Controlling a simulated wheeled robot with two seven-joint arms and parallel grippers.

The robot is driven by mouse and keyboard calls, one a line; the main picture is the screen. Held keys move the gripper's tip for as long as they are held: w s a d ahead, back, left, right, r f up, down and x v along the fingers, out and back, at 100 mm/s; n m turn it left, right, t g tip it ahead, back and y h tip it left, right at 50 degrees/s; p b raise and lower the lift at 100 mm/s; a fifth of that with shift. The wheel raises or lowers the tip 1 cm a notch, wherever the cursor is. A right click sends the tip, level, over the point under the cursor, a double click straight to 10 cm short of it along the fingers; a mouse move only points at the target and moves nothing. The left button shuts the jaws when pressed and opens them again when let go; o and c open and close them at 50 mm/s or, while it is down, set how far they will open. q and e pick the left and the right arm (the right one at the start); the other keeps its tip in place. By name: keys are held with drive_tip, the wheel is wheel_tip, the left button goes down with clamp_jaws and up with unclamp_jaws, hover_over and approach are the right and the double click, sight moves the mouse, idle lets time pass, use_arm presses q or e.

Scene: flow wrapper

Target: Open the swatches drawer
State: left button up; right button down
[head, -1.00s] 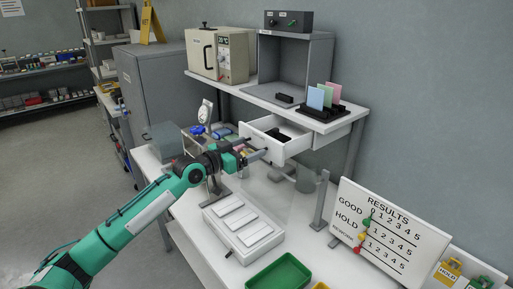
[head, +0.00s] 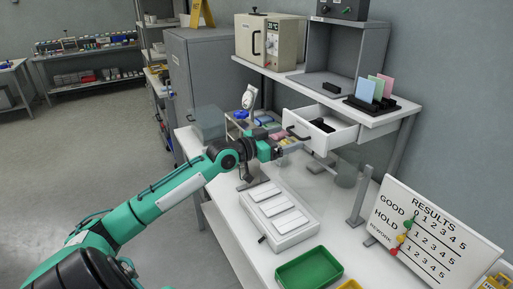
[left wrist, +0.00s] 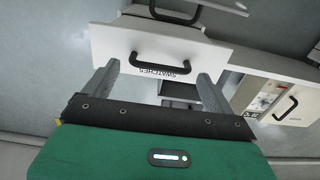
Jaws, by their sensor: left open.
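The swatches drawer (head: 322,143) hangs under the raised shelf in the head view, pulled out, with dark items inside. Its white front (left wrist: 200,58) shows in the left wrist view with an upside-down SWATCHES label and a black handle (left wrist: 160,68). My left gripper (head: 284,150) is just in front of the drawer front. In the left wrist view, its two grey fingers (left wrist: 158,75) are spread apart, with the handle between them in the picture. I cannot tell whether they touch it. My right gripper is not in view.
The shelf (head: 400,117) holds a beige oven (head: 270,40) and a black rack with coloured cards (head: 374,90). Below are a white tray box (head: 280,215), a green tray (head: 309,268) and a results board (head: 435,230). A grey post (head: 360,200) stands right of the drawer.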

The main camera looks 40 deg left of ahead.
use_arm(q)
drive_tip(key=b+v, duration=0.4)
drive_tip(key=v, duration=0.7)
drive_tip(key=shift+s, duration=0.3)
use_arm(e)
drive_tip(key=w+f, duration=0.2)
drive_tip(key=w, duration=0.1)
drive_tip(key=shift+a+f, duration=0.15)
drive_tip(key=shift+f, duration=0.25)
use_arm(q)
drive_tip(key=shift+a, duration=0.1)
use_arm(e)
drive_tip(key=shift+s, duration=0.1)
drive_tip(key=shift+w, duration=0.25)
